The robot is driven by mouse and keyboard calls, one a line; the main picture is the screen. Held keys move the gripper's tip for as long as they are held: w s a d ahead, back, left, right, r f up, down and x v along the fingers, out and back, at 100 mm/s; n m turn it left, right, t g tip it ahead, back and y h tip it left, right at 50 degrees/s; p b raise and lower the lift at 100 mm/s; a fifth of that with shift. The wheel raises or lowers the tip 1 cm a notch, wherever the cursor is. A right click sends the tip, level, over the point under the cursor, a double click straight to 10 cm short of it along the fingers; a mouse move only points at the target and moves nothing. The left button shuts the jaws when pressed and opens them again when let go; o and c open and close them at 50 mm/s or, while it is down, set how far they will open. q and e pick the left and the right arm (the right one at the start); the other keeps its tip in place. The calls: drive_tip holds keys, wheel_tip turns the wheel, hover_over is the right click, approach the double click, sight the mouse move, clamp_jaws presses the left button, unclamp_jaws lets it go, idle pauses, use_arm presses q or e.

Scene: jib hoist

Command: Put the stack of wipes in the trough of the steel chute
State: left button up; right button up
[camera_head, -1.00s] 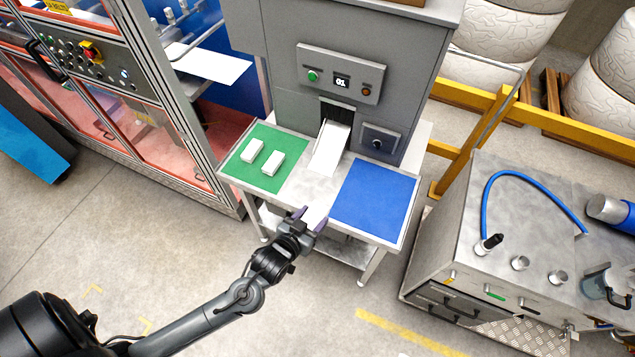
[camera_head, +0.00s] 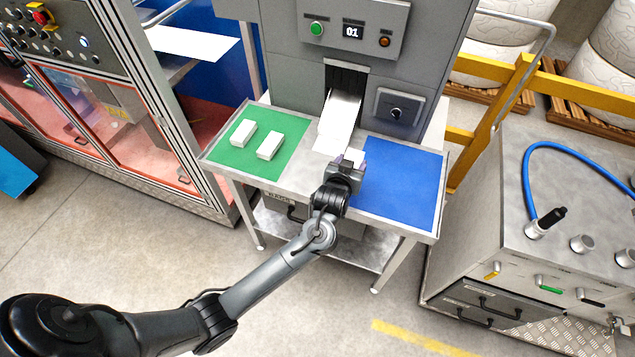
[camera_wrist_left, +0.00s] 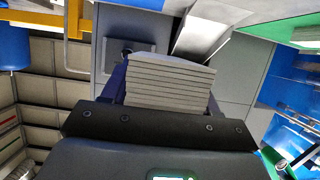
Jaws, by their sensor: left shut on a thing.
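My left gripper (camera_head: 350,166) is shut on a white stack of wipes (camera_head: 354,157), near the front end of the chute by the blue mat's left edge. In the left wrist view the layered stack (camera_wrist_left: 170,82) sits between the two purple fingers. The steel chute (camera_head: 340,116) slopes down from a dark slot in the grey machine onto the table; it also shows in the left wrist view (camera_wrist_left: 207,32), beyond the stack. The stack is apart from the chute in the left wrist view. The gripper hides part of the stack in the head view. My right gripper is not in view.
Two white blocks (camera_head: 270,146) lie on the green mat (camera_head: 225,158) at the left of the steel table. The blue mat (camera_head: 400,190) at the right is empty. The grey machine (camera_head: 290,70) with a dial box stands behind. A steel cabinet (camera_head: 480,230) stands to the right.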

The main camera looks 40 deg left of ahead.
use_arm(q)
drive_tip(key=shift+w+d, duration=0.1)
drive_tip(key=shift+w, duration=0.3)
drive_tip(key=shift+w+b, duration=0.1)
drive_tip(key=shift+b, duration=0.3)
hover_over(317, 174)
wheel_tip(317, 174, down, 6)
drive_tip(key=shift+f+b, duration=0.15)
drive_tip(key=shift+b, duration=0.3)
drive_tip(key=shift+f, duration=2)
drive_tip(key=shift+f, duration=0.1)
drive_tip(key=shift+f+b, duration=0.1)
drive_tip(key=shift+b, duration=0.2)
drive_tip(key=o, duration=1.2)
